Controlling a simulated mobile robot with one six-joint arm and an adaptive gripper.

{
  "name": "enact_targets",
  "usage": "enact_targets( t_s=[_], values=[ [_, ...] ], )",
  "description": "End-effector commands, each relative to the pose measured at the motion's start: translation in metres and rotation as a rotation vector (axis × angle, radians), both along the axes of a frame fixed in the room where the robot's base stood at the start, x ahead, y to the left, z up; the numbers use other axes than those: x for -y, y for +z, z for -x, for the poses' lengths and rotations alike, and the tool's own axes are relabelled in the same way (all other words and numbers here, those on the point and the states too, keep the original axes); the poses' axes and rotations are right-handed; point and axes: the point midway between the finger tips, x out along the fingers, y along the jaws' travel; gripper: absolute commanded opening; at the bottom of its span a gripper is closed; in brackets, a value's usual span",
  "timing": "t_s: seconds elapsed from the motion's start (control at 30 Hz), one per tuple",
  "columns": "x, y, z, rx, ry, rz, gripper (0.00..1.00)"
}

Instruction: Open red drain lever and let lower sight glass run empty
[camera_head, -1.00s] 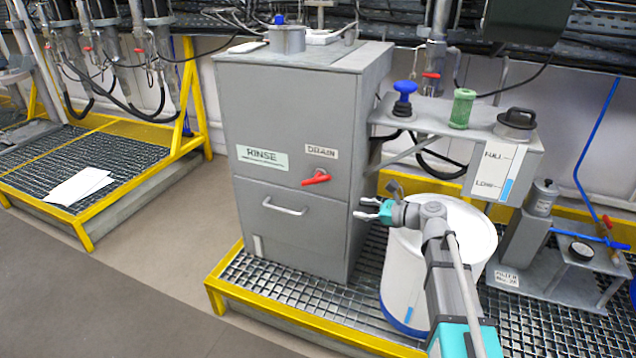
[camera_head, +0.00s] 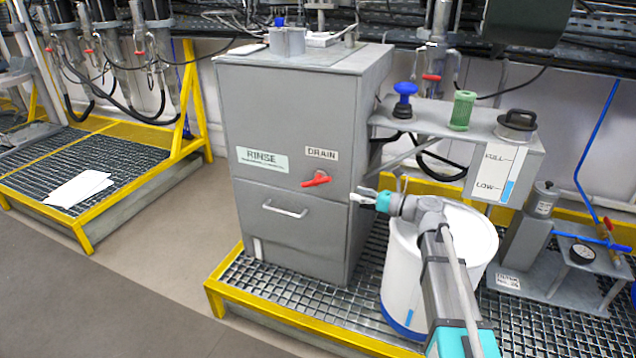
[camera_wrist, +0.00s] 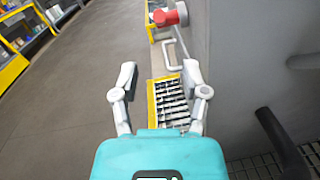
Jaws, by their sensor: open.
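The red drain lever (camera_head: 317,179) sits on the front of the grey cabinet (camera_head: 300,110), below the DRAIN label (camera_head: 322,153), and lies roughly level with a slight tilt. It also shows at the top of the wrist view (camera_wrist: 164,17). My gripper (camera_head: 361,197) is open and empty, right of the lever and apart from it; its spread fingers also show in the wrist view (camera_wrist: 159,72). A blue-filled level strip (camera_head: 510,189) shows beside FULL and LOW marks on the side box. A small pale strip (camera_head: 258,247) is low on the cabinet; its contents are too small to tell.
A white drum (camera_head: 400,270) stands beneath my arm, right of the cabinet. A pale handle (camera_head: 285,209) sits below the lever. A yellow-edged grating platform (camera_head: 300,327) lies under the cabinet. The floor in front is clear.

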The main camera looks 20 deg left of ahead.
Motion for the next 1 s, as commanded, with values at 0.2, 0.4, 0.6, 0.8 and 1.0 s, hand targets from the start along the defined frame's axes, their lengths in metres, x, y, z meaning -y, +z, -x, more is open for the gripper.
enact_targets(
  t_s=[0.2,0.4,0.6,0.8,1.0],
  values=[
    [-0.021,0.000,-0.004,0.001,0.002,0.001,0.58],
    [-0.049,0.000,-0.009,0.001,0.002,0.001,0.58],
    [-0.080,0.000,-0.013,0.001,0.001,0.001,0.58],
    [-0.107,0.000,-0.018,0.001,0.001,0.001,0.58],
    [-0.124,0.000,-0.020,0.001,0.000,0.000,0.58]
  ],
)
